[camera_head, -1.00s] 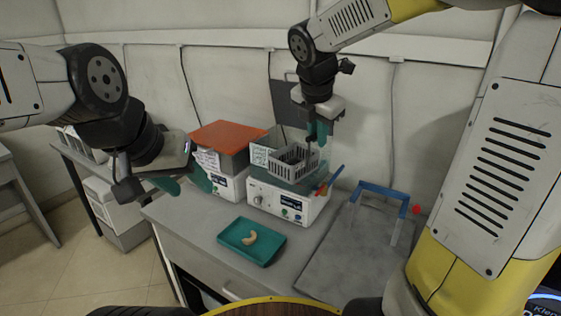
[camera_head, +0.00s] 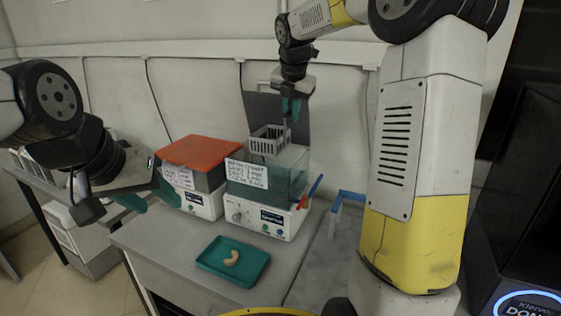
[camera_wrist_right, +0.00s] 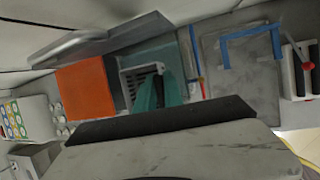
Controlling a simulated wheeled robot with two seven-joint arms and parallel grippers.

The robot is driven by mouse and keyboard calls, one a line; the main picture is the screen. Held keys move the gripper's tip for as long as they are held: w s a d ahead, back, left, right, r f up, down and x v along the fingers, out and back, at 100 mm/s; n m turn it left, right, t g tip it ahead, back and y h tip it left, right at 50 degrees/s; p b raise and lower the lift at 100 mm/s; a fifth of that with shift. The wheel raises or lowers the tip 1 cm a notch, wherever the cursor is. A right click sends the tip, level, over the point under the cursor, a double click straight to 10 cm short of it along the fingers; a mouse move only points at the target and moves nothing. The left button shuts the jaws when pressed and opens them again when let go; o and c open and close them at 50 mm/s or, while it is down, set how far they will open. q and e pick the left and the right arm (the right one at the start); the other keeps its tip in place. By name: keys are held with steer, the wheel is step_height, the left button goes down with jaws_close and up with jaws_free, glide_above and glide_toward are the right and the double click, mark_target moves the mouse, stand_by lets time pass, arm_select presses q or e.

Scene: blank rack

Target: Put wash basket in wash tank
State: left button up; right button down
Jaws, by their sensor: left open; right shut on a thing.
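The grey slotted wash basket (camera_head: 268,140) is at the top of the wash tank, its upper part above the rim. The wash tank (camera_head: 290,176) has clear greenish walls and sits on a white unit with a dial and display. My right gripper (camera_head: 289,112) is shut on the basket from above, at its right side. In the right wrist view its green fingers (camera_wrist_right: 158,92) overlap the basket (camera_wrist_right: 132,80); how deep the basket sits is hard to tell. My left gripper (camera_head: 150,196) is open and empty, left of the bench's equipment.
A second white unit with an orange lid (camera_head: 198,152) stands left of the tank. A teal tray (camera_head: 232,262) with a curved beige object lies in front.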

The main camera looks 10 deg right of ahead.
steer(key=w, duration=0.3)
steer(key=shift+w+d+f, duration=0.25)
steer(key=shift+w, duration=0.15)
step_height(320, 180, down, 12)
steer(key=shift+s+f, duration=0.1)
steer(key=shift+f, duration=0.15)
step_height(320, 180, down, 5)
steer(key=c, duration=1.7)
jaws_free()
steer(key=shift+c, duration=0.2)
